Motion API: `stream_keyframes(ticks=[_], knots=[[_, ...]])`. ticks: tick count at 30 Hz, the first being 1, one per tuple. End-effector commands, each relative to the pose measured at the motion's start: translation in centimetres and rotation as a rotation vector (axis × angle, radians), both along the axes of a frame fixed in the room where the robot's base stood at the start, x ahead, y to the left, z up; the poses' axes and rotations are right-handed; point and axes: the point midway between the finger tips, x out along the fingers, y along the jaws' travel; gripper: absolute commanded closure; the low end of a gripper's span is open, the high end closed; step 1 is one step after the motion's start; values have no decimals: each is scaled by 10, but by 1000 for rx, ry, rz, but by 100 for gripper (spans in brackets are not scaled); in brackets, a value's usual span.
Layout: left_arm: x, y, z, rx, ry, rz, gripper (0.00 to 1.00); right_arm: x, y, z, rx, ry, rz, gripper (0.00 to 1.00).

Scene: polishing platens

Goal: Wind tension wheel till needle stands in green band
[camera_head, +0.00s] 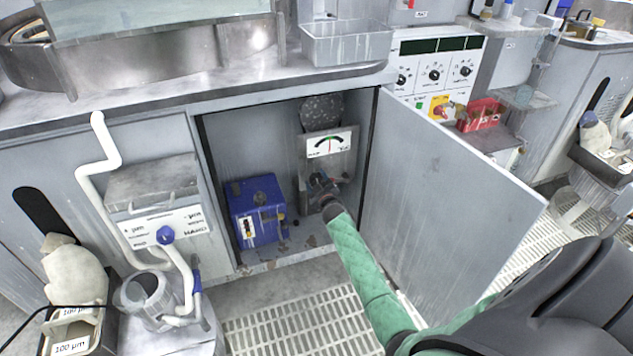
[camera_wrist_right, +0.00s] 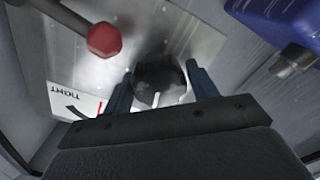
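The tension gauge (camera_head: 329,143) is a white plate with a dark arc and a small green band, inside the open cabinet. Its needle is too small to read against the band. Part of the gauge shows inverted in the right wrist view (camera_wrist_right: 78,106), with the word TIGHT. The dark tension wheel (camera_wrist_right: 160,82) sits on a metal plate below the gauge. My right gripper (camera_head: 322,184) is at the wheel; in the wrist view its fingers (camera_wrist_right: 160,88) flank the wheel closely on both sides and appear shut on it. My left gripper is not in view.
A red-knobbed lever (camera_wrist_right: 104,40) is close beside the wheel. A blue box (camera_head: 256,210) stands left in the cabinet. The open cabinet door (camera_head: 445,205) is right of my arm. A dark round disc (camera_head: 321,112) is above the gauge. Floor grating (camera_head: 295,325) lies in front.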

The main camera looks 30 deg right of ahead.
Motion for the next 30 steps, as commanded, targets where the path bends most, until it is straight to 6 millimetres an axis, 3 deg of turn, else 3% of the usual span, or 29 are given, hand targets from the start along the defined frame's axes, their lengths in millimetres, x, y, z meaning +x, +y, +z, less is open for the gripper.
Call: stream_keyframes(ticks=[8,21,30], knots=[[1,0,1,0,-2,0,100,-6,1,0,0,0,0,42],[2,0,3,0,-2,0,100,-60,15,0,0,0,0,42],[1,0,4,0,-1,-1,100,-76,18,0,1,0,0,42]])
